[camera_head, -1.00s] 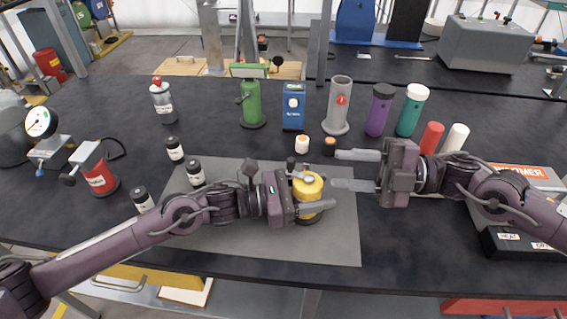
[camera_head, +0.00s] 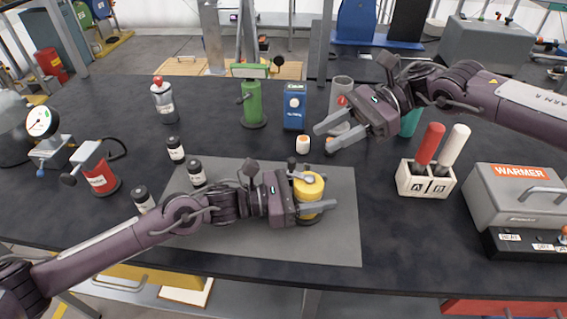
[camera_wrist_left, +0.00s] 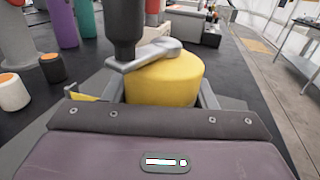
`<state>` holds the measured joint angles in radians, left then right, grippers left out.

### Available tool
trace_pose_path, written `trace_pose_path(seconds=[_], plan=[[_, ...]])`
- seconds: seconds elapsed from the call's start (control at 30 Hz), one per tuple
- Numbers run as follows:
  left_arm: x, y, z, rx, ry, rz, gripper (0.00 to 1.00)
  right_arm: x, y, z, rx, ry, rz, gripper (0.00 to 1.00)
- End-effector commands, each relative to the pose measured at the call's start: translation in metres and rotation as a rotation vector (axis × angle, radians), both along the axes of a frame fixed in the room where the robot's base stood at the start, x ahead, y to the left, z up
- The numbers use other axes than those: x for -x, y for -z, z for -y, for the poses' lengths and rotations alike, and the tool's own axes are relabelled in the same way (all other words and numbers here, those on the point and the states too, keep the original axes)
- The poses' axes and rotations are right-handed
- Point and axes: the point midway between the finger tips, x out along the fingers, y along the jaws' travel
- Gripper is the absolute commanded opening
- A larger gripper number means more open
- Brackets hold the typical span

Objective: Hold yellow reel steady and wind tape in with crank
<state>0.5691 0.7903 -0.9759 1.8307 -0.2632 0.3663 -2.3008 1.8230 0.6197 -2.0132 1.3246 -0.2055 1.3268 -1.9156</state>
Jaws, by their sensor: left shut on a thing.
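The yellow reel (camera_head: 309,188) stands on the grey mat (camera_head: 337,240) near the middle of the table. My left gripper (camera_head: 311,195) is shut around the sides of the reel. The left wrist view shows the yellow reel (camera_wrist_left: 166,80) between the two fingers. A grey crank arm (camera_wrist_left: 145,55) with a dark upright knob (camera_wrist_left: 121,25) lies across its top. My right gripper (camera_head: 322,138) is open and empty, raised behind and to the right of the reel.
Small bottles stand left of the mat. Behind are a green device (camera_head: 252,104), a blue box (camera_head: 294,107) and a grey cylinder (camera_head: 341,88). A white holder (camera_head: 425,183) with red and white sticks and a warmer (camera_head: 520,192) stand right. The mat's front right is clear.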

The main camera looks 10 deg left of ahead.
Motion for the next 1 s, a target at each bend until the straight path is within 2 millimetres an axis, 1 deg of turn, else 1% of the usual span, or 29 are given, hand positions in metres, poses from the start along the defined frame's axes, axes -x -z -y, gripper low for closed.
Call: trace_pose_path(seconds=[0.03, 0.1, 0.17, 0.23, 0.37, 0.5, 0.7, 0.83, 1.0], plan=[[0.002, 0.007, 0.000, -0.011, 0.002, -0.013, 0.13, -0.003, 0.001, 0.005, 0.005, -0.010, 0.022, 0.37], [0.002, 0.007, 0.000, -0.011, 0.002, -0.013, 0.13, -0.004, 0.003, 0.008, 0.008, -0.020, 0.038, 0.37], [0.002, 0.007, 0.000, -0.011, 0.002, -0.013, 0.13, -0.004, 0.005, 0.007, 0.009, -0.025, 0.044, 0.37], [0.002, 0.007, 0.000, -0.011, 0.002, -0.013, 0.13, -0.001, 0.008, 0.002, 0.009, -0.028, 0.045, 0.37], [0.002, 0.007, 0.000, -0.011, 0.002, -0.013, 0.13, 0.009, 0.016, -0.016, 0.008, -0.028, 0.043, 0.37], [0.002, 0.007, 0.000, -0.011, 0.002, -0.013, 0.13, 0.021, 0.027, -0.040, 0.008, -0.028, 0.043, 0.37], [0.002, 0.007, 0.000, -0.011, 0.002, -0.013, 0.13, 0.036, 0.041, -0.070, 0.009, -0.027, 0.043, 0.37], [0.002, 0.007, 0.000, -0.011, 0.002, -0.013, 0.13, 0.041, 0.047, -0.082, 0.009, -0.024, 0.043, 0.37], [0.002, 0.007, 0.000, -0.011, 0.002, -0.013, 0.13, 0.045, 0.049, -0.088, 0.009, -0.024, 0.043, 0.37]])
